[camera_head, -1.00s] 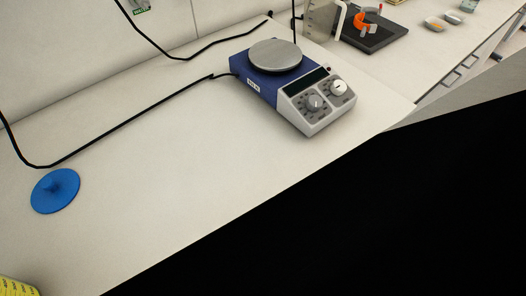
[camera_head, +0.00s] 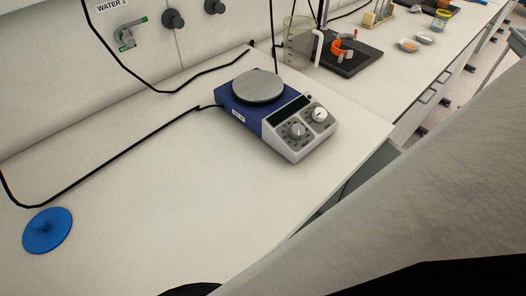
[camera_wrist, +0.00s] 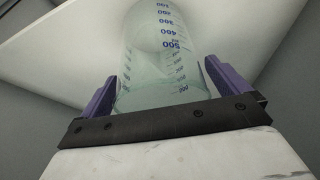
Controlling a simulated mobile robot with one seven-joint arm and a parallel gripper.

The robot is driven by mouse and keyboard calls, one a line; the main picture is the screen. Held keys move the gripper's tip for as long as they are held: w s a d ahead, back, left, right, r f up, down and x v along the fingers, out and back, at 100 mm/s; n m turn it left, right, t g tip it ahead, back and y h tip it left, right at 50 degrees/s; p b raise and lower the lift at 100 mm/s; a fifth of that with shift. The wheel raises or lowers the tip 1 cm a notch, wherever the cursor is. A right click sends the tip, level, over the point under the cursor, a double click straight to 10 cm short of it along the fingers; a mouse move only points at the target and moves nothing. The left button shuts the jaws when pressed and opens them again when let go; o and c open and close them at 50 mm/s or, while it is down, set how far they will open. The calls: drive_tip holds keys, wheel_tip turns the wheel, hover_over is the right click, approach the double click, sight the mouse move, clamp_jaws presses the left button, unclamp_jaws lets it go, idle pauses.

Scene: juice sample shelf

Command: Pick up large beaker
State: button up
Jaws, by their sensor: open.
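In the wrist view, a large clear glass beaker (camera_wrist: 160,45) with blue and dark graduation marks stands between the two purple fingers of my gripper (camera_wrist: 165,72). The fingers are apart, one on each side of the beaker. I cannot tell whether either finger touches the glass. The head view does not show my gripper or this beaker between its fingers.
In the head view, a blue hotplate stirrer (camera_head: 277,118) stands on the white bench (camera_head: 150,195). A blue disc (camera_head: 47,230) lies at left. A clear jug (camera_head: 298,42) and a dark board (camera_head: 350,60) are farther back. Black cables run along the wall.

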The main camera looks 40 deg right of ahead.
drive_tip(key=shift+f, duration=0.25)
drive_tip(key=c, duration=1)
drive_tip(key=shift+r, duration=0.15)
